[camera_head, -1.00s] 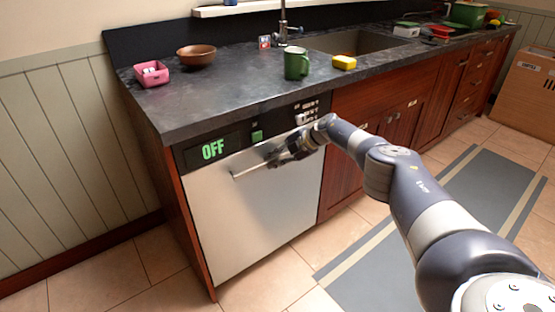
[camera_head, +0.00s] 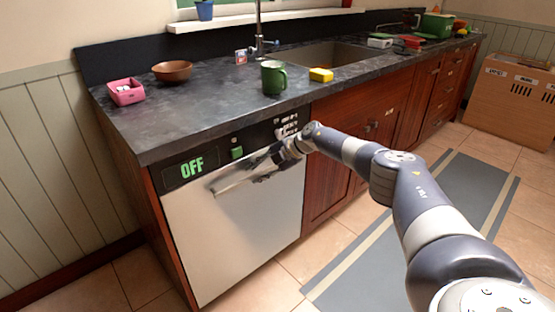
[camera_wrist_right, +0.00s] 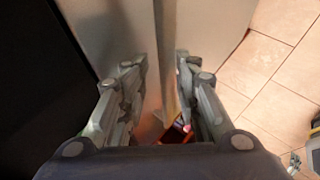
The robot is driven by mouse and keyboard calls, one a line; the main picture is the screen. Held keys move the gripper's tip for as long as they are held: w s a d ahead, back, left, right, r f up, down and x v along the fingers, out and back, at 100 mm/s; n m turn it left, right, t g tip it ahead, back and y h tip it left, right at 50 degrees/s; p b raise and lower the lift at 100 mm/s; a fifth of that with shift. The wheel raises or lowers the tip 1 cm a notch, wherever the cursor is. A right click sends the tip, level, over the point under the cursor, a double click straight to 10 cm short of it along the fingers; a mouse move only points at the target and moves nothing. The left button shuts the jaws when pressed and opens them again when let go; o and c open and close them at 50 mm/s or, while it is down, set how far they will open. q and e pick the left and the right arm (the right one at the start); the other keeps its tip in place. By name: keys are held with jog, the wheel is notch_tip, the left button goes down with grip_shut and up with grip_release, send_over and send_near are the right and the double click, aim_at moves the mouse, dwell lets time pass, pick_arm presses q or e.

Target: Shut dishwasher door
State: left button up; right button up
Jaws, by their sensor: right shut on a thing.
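The dishwasher (camera_head: 235,235) has a pale silver front set under the counter's near end. A dark panel with a green OFF display (camera_head: 192,167) runs along its top. The door looks upright and close to flush; I cannot tell whether a thin gap is left. Its bar handle (camera_head: 228,185) runs across the upper front. My right gripper (camera_head: 268,163) is at the right part of the handle and shut on it. In the right wrist view, the handle (camera_wrist_right: 163,65) runs between the two fingers, and its lower end there is dim. My left gripper is not in view.
The dark counter (camera_head: 205,105) carries a pink box (camera_head: 127,92), a brown bowl (camera_head: 172,71), a green mug (camera_head: 273,78) and a yellow sponge (camera_head: 321,75). A grey striped mat (camera_head: 355,260) lies on the tiled floor. Floor in front of the dishwasher looks clear.

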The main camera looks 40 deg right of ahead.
jog(key=v, duration=1)
jog(key=shift+w, duration=0.1)
